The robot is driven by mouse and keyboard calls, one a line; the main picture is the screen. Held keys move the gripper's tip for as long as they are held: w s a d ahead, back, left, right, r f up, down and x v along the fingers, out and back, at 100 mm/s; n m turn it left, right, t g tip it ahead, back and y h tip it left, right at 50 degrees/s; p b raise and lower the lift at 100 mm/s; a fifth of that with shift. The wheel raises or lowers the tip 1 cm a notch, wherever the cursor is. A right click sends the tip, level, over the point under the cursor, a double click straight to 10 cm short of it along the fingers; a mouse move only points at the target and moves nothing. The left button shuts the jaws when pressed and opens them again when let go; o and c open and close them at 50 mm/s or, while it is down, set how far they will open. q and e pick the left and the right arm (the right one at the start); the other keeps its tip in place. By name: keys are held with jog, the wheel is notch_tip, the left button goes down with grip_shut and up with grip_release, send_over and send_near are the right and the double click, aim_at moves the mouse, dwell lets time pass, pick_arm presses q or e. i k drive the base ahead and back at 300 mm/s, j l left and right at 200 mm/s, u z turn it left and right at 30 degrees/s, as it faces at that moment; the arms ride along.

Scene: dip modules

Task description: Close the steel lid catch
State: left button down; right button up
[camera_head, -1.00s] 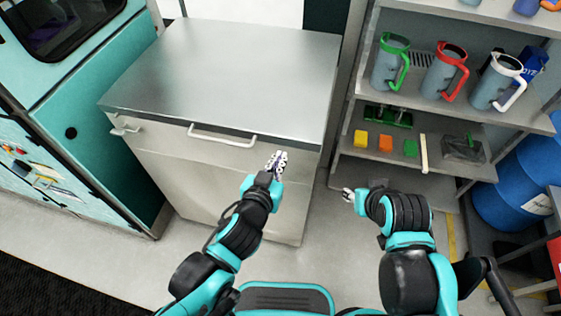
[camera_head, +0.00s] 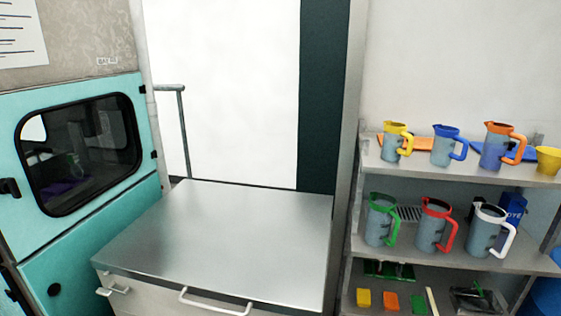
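A steel-topped chest (camera_head: 220,240) stands at the lower middle, its flat lid down. A pale bar handle (camera_head: 216,303) runs along its front, close to the bottom edge of the view. A small pale fitting (camera_head: 112,290), possibly the catch, sits at the front left corner; I cannot tell whether it is fastened. Neither of my grippers is in view now.
A teal cabinet with a dark window (camera_head: 82,152) stands at the left. Shelves at the right hold several jugs, such as a red-rimmed one (camera_head: 434,226), and small coloured blocks (camera_head: 391,301). A metal rail (camera_head: 184,135) stands behind the chest.

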aim_at(107, 292)
jog(key=u, duration=1.4)
jog(key=i+u, duration=0.2)
jog(key=u, duration=0.35)
